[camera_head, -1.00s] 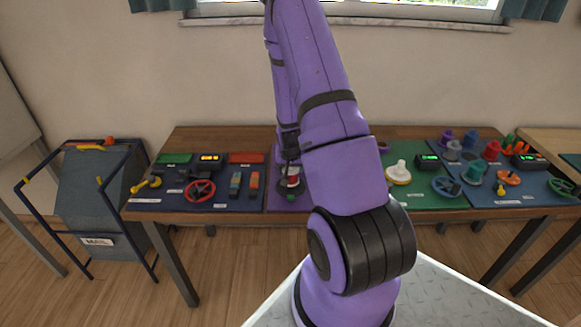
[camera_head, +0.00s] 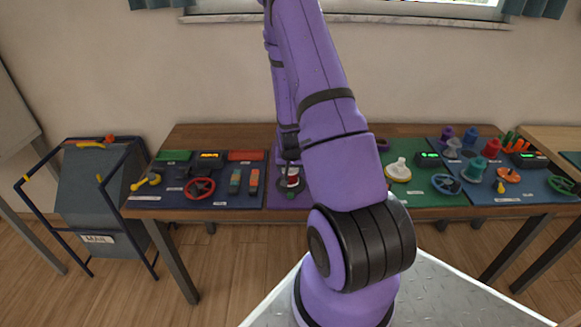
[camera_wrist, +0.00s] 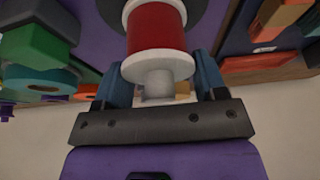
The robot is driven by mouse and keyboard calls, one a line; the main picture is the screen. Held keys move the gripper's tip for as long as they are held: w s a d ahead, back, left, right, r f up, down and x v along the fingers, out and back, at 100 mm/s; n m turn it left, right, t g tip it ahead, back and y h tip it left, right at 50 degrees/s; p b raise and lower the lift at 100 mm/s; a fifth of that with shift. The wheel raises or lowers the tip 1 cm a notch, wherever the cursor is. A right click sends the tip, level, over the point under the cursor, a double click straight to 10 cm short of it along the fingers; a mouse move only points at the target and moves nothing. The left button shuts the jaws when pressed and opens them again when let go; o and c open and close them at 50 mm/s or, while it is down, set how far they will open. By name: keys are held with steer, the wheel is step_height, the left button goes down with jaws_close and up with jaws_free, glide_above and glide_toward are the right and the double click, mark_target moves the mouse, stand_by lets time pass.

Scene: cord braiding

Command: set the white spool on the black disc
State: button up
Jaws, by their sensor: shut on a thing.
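A spool with white flanges, a red winding and a pale knob (camera_wrist: 158,35) is between the blue fingers of my gripper (camera_wrist: 160,85) in the wrist view. My gripper is shut on it. The black disc (camera_wrist: 113,12) shows as a dark round edge behind the spool; whether they touch is unclear. In the head view the red and white spool (camera_head: 292,183) is small, over the dark disc on the purple mat, and my arm hides much of that mat. My gripper is hard to make out there.
To the left is a dark blue panel with a red wheel (camera_head: 199,189) and switches. To the right, a green mat carries a white spool-shaped piece (camera_head: 397,170); farther right are several coloured spools (camera_head: 475,170) and an orange disc (camera_head: 508,176).

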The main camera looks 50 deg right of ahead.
steer(key=shift+f, duration=0.4)
steer(key=o, duration=1)
steer(key=shift+c, duration=0.2)
steer(key=shift+r, duration=4)
